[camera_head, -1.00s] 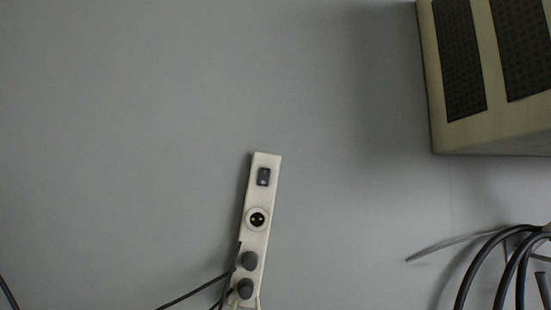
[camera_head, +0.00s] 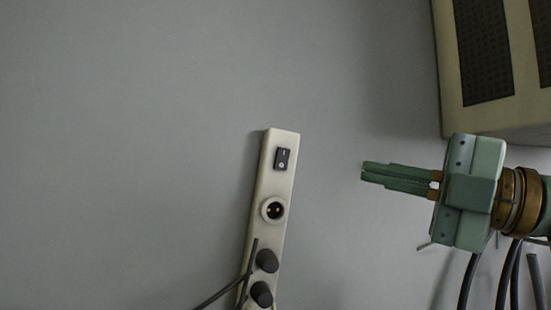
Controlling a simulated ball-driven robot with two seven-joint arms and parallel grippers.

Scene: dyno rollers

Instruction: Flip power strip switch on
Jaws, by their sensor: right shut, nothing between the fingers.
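A cream power strip (camera_head: 267,190) stands upright, slightly tilted, in the lower middle of the head view. A small dark rocker switch (camera_head: 282,159) sits near its top end, with light marks on its face; I cannot tell which way it is pressed. My right gripper (camera_head: 363,171) is green with brass parts and comes in from the right. Its fingers are shut and empty, pointing left towards the strip. They are apart from the strip, to the right of the switch and at about its height in the picture. My left gripper is not in view.
Below the switch is an open socket (camera_head: 274,210), then two dark plugs (camera_head: 266,261) with cables. A cream box with dark grilles (camera_head: 446,75) is at the upper right. Dark cables (camera_head: 468,283) hang at the lower right. The grey surface left of the strip is clear.

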